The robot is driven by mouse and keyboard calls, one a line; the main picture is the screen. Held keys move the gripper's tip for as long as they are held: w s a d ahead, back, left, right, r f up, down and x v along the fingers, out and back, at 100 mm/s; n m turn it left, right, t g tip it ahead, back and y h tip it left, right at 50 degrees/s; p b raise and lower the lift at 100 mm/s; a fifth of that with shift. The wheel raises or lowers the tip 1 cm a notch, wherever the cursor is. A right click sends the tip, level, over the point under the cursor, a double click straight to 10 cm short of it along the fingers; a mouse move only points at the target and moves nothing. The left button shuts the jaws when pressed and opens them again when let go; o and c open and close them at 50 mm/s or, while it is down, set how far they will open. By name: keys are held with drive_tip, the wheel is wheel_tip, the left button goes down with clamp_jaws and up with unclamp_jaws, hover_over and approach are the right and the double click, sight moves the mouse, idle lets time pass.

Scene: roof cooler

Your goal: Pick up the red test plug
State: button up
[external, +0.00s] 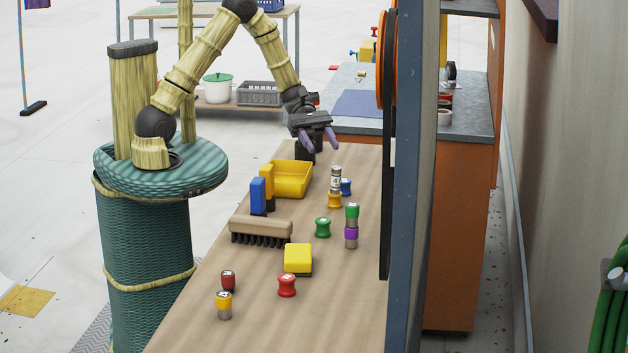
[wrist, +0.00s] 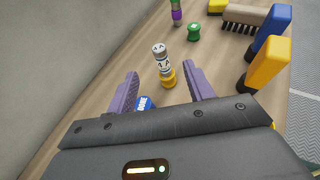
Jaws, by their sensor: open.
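Two red pieces stand toward the near end of the workbench in the external view: a bright red spool-shaped piece (external: 287,286) and a darker red short cylinder (external: 228,280). I cannot tell which is the test plug. The dark one stands just behind a yellow-and-grey cylinder (external: 224,306). My gripper (external: 319,146) is open and empty above the far end of the bench, well away from both. In the wrist view, my gripper's (wrist: 162,76) purple fingers are spread, with a white-and-grey piece on a yellow spool (wrist: 169,79) showing between them. No red piece shows there.
A yellow bin (external: 293,179), a brush (external: 261,230), blue (external: 257,194) and yellow upright handles, a green spool (external: 323,227), a green-and-purple stack (external: 351,232) and a yellow block (external: 298,258) stand between. A grey panel (external: 410,180) borders the bench's right side.

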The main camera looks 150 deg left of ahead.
drive_tip(key=w+d+r+m+g+h+b, duration=0.25)
drive_tip(key=w+d+m+h, duration=0.2)
drive_tip(key=w+d, duration=1.2)
drive_tip(key=w+d+m+g+h, duration=0.1)
drive_tip(key=w+d+m+h, duration=0.15)
drive_tip(key=d, duration=0.65)
drive_tip(key=w+d+m+g+h, duration=0.1)
drive_tip(key=w+d, duration=0.3)
drive_tip(key=d, duration=0.5)
wheel_tip(320, 180, down, 6)
drive_tip(key=a, duration=0.1)
drive_tip(key=shift+s, duration=0.15)
approach(231, 272)
drive_tip(key=x, duration=0.5)
drive_tip(key=shift+d+r, duration=0.1)
drive_tip(key=shift+d, duration=0.2)
